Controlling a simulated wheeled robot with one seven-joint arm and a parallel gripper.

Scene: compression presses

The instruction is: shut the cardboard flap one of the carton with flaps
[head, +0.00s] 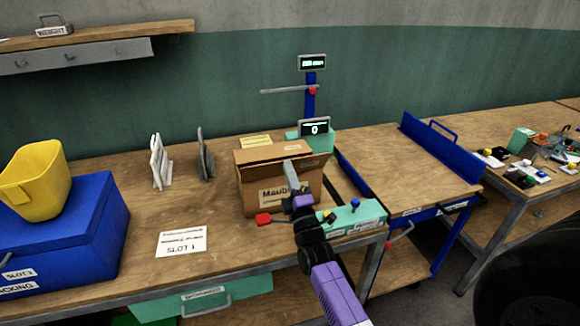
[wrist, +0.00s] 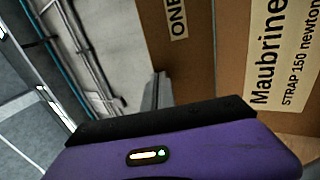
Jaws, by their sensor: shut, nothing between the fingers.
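The brown carton (head: 252,196) stands on the wooden bench, with a "Maubrine" label on its front. In the wrist view the carton's labelled wall (wrist: 235,85) fills the right side. Beside it is a brown panel marked ONE, cardboard flap one (wrist: 182,70); a dark line parts it from the labelled wall. How far the flap is folded I cannot tell. My gripper (head: 289,168) is in front of the carton's upper front, overlapping it in the picture. Its grey fingers (wrist: 158,90) are shut and empty, close to the flap; whether they touch it I cannot tell.
A teal press base with red and blue knobs (head: 350,215) sits at the carton's front right. A blue post with displays (head: 310,95) rises behind. A blue box (head: 60,235) with a yellow bin (head: 38,180) stands left. A slot card (head: 182,242) lies on clear bench.

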